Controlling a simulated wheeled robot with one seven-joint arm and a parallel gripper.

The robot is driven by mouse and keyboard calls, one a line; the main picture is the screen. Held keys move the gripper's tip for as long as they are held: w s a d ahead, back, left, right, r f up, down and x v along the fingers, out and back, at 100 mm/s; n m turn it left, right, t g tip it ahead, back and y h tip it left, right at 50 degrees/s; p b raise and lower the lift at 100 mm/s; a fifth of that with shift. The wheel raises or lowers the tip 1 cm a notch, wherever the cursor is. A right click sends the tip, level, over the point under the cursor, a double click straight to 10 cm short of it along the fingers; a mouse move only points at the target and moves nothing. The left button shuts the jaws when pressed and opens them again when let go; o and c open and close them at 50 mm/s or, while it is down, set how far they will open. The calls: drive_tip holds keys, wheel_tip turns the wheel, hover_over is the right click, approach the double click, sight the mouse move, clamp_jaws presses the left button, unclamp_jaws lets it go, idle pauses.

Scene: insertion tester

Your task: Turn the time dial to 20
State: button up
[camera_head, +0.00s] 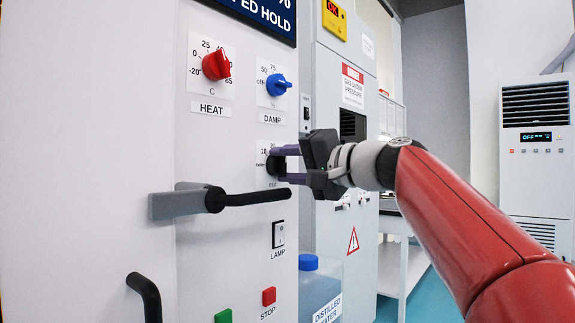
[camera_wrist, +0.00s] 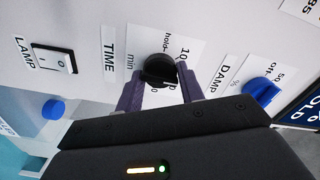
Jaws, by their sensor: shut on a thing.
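The time dial (camera_head: 272,165) is a black knob on a white scale plate, below the blue damp dial on the pale panel. In the wrist view the time dial (camera_wrist: 159,70) sits between the two purple fingers, beside the TIME label (camera_wrist: 109,53). My gripper (camera_head: 284,165) reaches in from the right and is shut on the knob. It also shows in the wrist view (camera_wrist: 158,88). The scale shows 10 and "hold", but the fingers and knob cover parts of it. I cannot read the pointer's setting.
A grey lever handle with a black grip (camera_head: 250,198) sticks out just below the dial. The blue damp dial (camera_head: 278,84) and red heat dial (camera_head: 216,65) are above. A lamp switch (camera_head: 278,234), red stop button (camera_head: 269,296) and green button (camera_head: 223,316) are below.

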drive_tip(key=o, duration=1)
drive_tip(key=shift+d, duration=0.1)
drive_tip(key=b+v, duration=0.1)
drive_tip(key=v, duration=0.6)
drive_tip(key=shift+s+d, duration=0.25)
